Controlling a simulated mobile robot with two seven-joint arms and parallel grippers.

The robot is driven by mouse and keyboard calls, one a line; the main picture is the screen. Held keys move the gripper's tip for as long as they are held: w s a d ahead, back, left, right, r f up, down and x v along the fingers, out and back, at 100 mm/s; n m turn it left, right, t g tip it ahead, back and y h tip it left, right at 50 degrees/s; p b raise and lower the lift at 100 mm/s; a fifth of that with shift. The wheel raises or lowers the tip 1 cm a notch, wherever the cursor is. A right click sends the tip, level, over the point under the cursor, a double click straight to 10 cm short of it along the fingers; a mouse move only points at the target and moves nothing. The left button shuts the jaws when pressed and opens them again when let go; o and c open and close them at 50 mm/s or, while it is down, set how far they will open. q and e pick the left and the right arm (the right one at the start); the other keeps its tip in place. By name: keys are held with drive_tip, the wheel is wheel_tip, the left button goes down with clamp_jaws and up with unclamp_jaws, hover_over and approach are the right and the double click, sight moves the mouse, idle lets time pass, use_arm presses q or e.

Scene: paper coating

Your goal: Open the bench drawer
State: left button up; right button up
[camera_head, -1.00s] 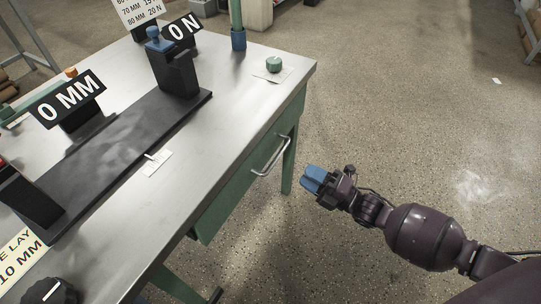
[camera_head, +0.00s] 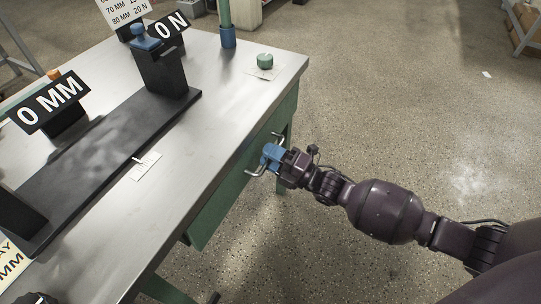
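The green bench drawer (camera_head: 222,205) sits under the metal bench top, and its front looks flush with the bench side. Its silver bar handle (camera_head: 254,173) shows at both ends. My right gripper (camera_head: 269,155), with blue fingertips, is at the handle and covers its middle. I cannot tell whether the fingers are around the bar, touching it or just in front of it, nor whether they are open or shut.
The bench top (camera_head: 215,115) carries a long black fixture (camera_head: 110,165) with a "0 MM" sign (camera_head: 48,102), a green round knob (camera_head: 265,61) and a blue cup-like holder (camera_head: 228,38). A bench leg stands behind my gripper.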

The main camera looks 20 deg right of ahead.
clamp_jaws()
drive_tip(key=shift+s, duration=0.1)
use_arm(q)
drive_tip(key=p, duration=0.2)
drive_tip(key=s+n+g+p, duration=0.1)
drive_tip(key=p, duration=0.2)
drive_tip(key=shift+s+a+r, duration=0.2)
drive_tip(key=shift+a+r, duration=0.05)
drive_tip(key=shift+a, duration=0.15)
use_arm(e)
drive_tip(key=r+v, duration=0.2)
drive_tip(key=v, duration=1.2)
drive_tip(key=r+v, duration=0.3)
drive_tip(key=v, duration=1.1)
drive_tip(key=shift+s+d+r, duration=0.2)
drive_tip(key=shift+s+d, duration=0.35)
use_arm(q)
drive_tip(key=shift+w+r, duration=0.15)
drive_tip(key=shift+r, duration=0.05)
use_arm(e)
unclamp_jaws()
